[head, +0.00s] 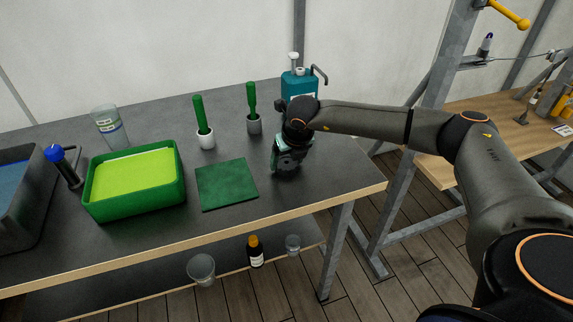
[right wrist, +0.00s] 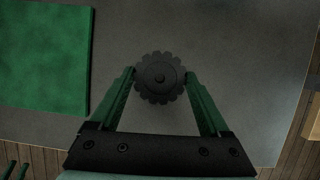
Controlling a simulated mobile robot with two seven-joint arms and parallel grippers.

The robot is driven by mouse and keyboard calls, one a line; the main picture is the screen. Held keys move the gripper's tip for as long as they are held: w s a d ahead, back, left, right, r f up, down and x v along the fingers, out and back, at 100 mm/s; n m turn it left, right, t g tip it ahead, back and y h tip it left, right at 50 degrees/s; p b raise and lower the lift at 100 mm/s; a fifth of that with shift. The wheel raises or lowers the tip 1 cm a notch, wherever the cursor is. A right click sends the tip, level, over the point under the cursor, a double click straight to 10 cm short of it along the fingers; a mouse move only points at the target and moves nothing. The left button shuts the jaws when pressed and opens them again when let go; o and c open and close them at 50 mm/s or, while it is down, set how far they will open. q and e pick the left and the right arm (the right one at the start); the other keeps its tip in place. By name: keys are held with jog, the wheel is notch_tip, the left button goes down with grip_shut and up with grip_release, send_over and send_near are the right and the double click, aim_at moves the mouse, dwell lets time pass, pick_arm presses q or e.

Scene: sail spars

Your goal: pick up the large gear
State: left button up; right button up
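The large gear (right wrist: 159,77) is a dark, round, toothed disc with a small hub in its middle. In the right wrist view it lies between the two green fingertips of my right gripper (right wrist: 160,73), which reach its left and right edges. Whether they press on it or leave a thin gap I cannot tell. In the head view my right gripper (head: 287,163) points down low over the table, right of the green mat, and largely hides the gear. My left gripper is not in view.
The green mat (head: 226,185) lies left of my right gripper, beside a green tray (head: 177,190) with a yellow-green inside. Two green-handled tools in cups (head: 205,139) (head: 254,125) and a teal bottle (head: 299,84) stand behind. The table's right edge is close.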

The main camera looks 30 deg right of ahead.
jog(key=shift+r, duration=0.1)
jog(key=c, duration=0.9)
jog(key=shift+o, duration=0.2)
